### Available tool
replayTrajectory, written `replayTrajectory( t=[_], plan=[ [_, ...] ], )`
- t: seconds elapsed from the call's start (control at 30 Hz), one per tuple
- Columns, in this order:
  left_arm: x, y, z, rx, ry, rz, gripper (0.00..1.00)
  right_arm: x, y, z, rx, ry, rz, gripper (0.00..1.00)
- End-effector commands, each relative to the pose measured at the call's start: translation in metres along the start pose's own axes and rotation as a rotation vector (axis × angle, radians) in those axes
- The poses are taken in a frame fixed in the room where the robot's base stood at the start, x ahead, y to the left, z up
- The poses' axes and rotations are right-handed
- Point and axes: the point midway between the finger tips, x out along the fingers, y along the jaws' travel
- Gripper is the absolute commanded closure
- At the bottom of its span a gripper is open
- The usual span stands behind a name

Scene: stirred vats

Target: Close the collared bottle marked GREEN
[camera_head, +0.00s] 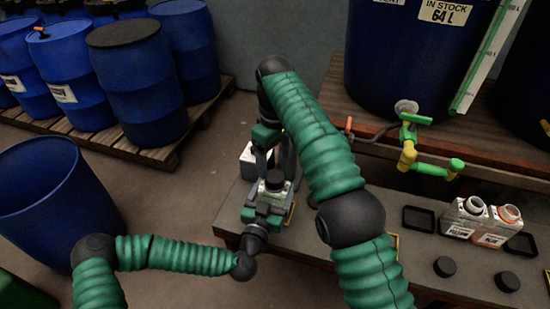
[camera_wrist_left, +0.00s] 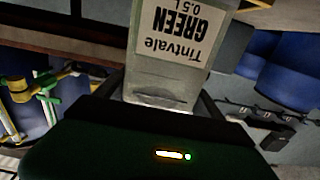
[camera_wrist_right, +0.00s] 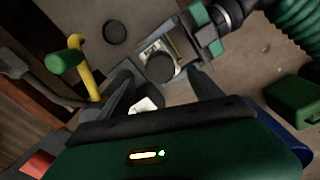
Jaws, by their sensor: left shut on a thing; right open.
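The bottle marked GREEN (camera_wrist_left: 180,40) fills the top of the left wrist view, its label upside down there. In the head view the bottle (camera_head: 275,187) stands at the bench's near left part, with a dark round top. My left gripper (camera_head: 268,208) is shut on its body from the near side. My right gripper (camera_head: 270,148) points down above the bottle, partly hidden by my right arm. In the right wrist view its open fingers (camera_wrist_right: 162,84) are either side of a dark round cap (camera_wrist_right: 160,68) on the bottle's top. I cannot tell whether the cap is seated.
Two open bottles (camera_head: 467,216) (camera_head: 497,227) stand at the right of the bench, near a black tray (camera_head: 418,219). Two loose black caps (camera_head: 445,266) (camera_head: 507,281) lie in front. A vat tap (camera_head: 410,145) juts out behind. A blue drum (camera_head: 50,195) stands at left.

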Motion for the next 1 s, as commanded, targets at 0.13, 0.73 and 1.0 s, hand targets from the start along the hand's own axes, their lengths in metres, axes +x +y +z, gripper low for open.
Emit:
replayTrajectory(
  t=[0.13,0.73,1.0],
  plan=[
    [0.000,0.000,0.000,-0.001,0.000,0.000,0.95,-0.009,0.000,0.000,0.001,0.000,0.000,0.25],
    [0.000,0.000,0.000,0.000,0.000,0.000,0.00,-0.010,0.000,0.001,0.000,-0.001,0.000,0.25],
    [-0.022,0.000,-0.003,0.002,-0.002,0.002,0.00,-0.022,0.000,0.001,0.000,0.000,0.000,0.25]
  ],
)
